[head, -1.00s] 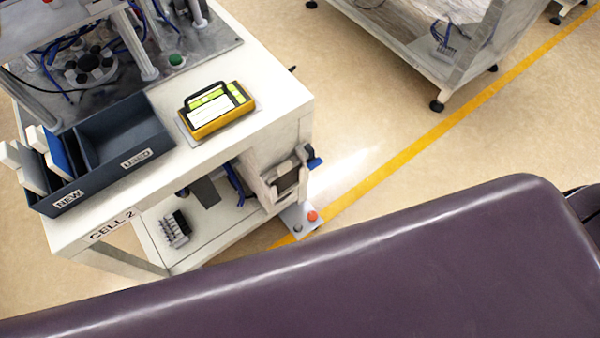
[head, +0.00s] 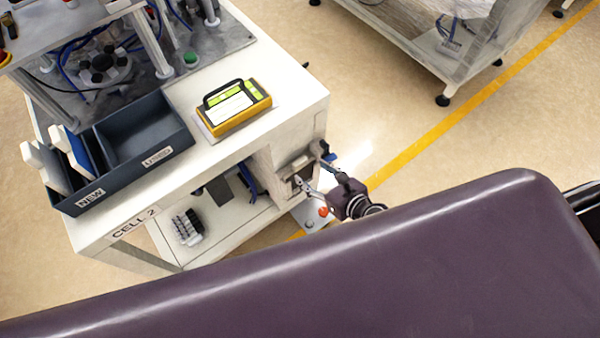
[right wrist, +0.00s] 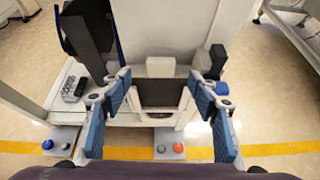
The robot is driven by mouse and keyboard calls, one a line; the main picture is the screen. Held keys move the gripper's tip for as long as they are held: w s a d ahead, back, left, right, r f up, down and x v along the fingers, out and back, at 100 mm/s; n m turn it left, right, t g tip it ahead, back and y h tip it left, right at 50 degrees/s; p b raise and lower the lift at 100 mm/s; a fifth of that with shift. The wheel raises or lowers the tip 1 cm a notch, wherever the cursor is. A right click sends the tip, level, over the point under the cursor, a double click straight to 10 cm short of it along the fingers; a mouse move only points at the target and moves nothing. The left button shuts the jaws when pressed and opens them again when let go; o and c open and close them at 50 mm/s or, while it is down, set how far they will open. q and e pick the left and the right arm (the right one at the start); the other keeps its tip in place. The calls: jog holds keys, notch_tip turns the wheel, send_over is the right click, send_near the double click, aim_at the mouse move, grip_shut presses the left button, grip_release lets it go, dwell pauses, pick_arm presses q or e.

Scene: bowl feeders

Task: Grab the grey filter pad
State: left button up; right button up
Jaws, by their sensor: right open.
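A dark grey-brown panel (right wrist: 160,93) sits in a pale frame (right wrist: 142,113) on the bench's end, seen in the right wrist view. It may be the grey filter pad, but I cannot tell for certain. The frame also shows small in the head view (head: 287,172). My right gripper (head: 318,177) is open and empty in front of this frame. In the right wrist view its blue-padded fingers (right wrist: 160,88) stand apart on either side of the panel, and I see no grip on it. My left gripper is not in view.
A dark bin (head: 125,175) labelled NEW and USED stands on the bench; pale and blue pads stand in its NEW side. A yellow device (head: 236,108) lies beside it. A floor plate with a red button (right wrist: 178,147) is below the frame. Open floor lies right.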

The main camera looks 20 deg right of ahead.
aim_at(302, 163)
jog(key=shift+n, duration=0.3)
jog(key=x, duration=0.7)
jog(key=shift+w+a+r, duration=0.1)
jog(key=shift+w, duration=0.35)
jog(key=shift+c, duration=0.3)
jog(key=c, duration=1.3)
